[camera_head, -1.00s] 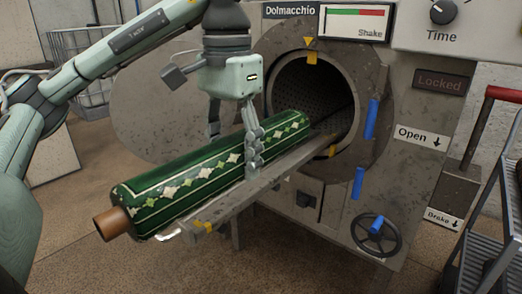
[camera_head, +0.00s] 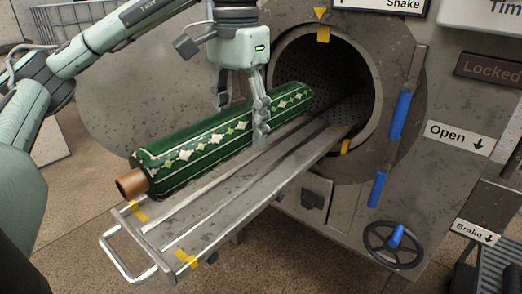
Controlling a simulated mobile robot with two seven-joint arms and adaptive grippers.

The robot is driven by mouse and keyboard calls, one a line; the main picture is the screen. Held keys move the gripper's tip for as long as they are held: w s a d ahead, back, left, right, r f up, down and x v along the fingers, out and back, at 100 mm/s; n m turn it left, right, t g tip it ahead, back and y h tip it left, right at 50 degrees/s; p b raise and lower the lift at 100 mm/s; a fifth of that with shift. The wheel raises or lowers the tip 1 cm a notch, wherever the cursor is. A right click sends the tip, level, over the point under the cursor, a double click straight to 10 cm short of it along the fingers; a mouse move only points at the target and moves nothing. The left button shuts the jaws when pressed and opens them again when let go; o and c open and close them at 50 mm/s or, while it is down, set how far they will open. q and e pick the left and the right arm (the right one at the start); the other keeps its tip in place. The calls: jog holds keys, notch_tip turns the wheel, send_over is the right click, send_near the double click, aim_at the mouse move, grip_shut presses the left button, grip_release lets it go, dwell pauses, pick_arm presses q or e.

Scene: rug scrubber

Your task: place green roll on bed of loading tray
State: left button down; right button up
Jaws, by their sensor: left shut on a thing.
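The green patterned roll (camera_head: 200,152) with a brown core end lies lengthwise along the far-left side of the metal loading tray (camera_head: 205,238). Much of the tray's near-right bed is bare. The roll's far end is near the round drum opening (camera_head: 360,75). My right gripper is not in view.
Blue handles (camera_head: 399,115) and a handwheel (camera_head: 395,245) are on the machine's right front. A wire cage (camera_head: 70,22) stands at the back left.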

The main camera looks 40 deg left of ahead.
pick_arm(q)
jog(key=w, duration=0.1)
jog(key=w+f, duration=0.2)
jog(key=shift+w+a+f, duration=0.15)
jog(key=shift+w+a, duration=0.15)
jog(key=w+f, duration=0.2)
jog(key=w, duration=0.1)
jog(key=w+a, duration=0.1)
jog(key=shift+w+f, duration=0.4)
notch_tip(320, 180, down, 3)
jog(key=shift+a+r, duration=0.1)
jog(key=shift+f, duration=0.6)
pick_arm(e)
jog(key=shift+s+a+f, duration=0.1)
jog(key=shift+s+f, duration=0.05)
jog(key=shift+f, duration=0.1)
pick_arm(q)
jog(key=shift+f, duration=0.15)
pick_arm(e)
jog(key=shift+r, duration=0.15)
